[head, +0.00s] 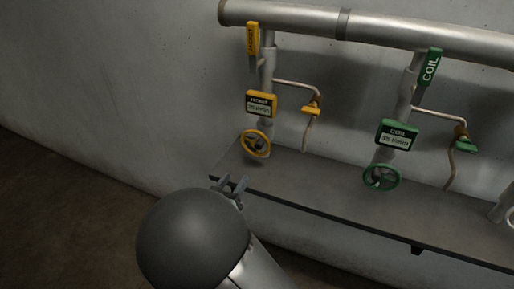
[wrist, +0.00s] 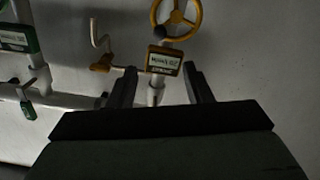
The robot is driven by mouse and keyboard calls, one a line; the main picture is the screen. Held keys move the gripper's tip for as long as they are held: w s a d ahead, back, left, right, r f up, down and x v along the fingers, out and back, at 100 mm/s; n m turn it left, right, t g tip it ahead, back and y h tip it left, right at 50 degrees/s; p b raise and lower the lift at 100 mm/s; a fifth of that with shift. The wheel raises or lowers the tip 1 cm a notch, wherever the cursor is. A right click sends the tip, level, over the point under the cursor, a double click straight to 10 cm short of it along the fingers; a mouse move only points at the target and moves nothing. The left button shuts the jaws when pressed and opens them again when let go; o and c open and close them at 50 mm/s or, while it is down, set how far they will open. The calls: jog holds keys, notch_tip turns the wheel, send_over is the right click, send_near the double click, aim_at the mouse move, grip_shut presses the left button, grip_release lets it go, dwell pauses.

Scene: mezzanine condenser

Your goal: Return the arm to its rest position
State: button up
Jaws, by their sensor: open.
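My gripper (head: 229,185) is open and empty in the head view. It is in front of the shelf's left end, below the yellow handwheel (head: 256,144). My dark rounded arm link hides part of the arm behind it. In the wrist view, the two dark fingers of my gripper (wrist: 160,75) stand apart with nothing between them that they touch. The yellow label box (wrist: 164,60) and the yellow handwheel (wrist: 176,18) show beyond the fingertips, with the scene upside down.
A grey shelf (head: 330,190) runs along the wall. Above it are a yellow lever (head: 252,38), a green lever (head: 430,67), a green COIL box (head: 397,135), a green handwheel (head: 381,178) and a thick pipe (head: 300,17). The floor (head: 60,210) at left looks clear.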

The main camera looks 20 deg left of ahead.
jog(key=w+d+r+g+y, duration=0.1)
jog(key=w+d+g+y, duration=0.2)
jog(key=w+d+g, duration=0.3)
jog(key=d+r+g+y, duration=0.2)
jog(key=d+g, duration=0.1)
jog(key=d, duration=0.7)
jog(key=s+d+m+g+h, duration=0.2)
jog(key=s+d+g, duration=0.6)
jog(key=s+d, duration=1.5)
jog(key=shift+s+r+g+h, duration=0.35)
jog(key=shift+s+h, duration=0.1)
jog(key=shift+h, duration=0.45)
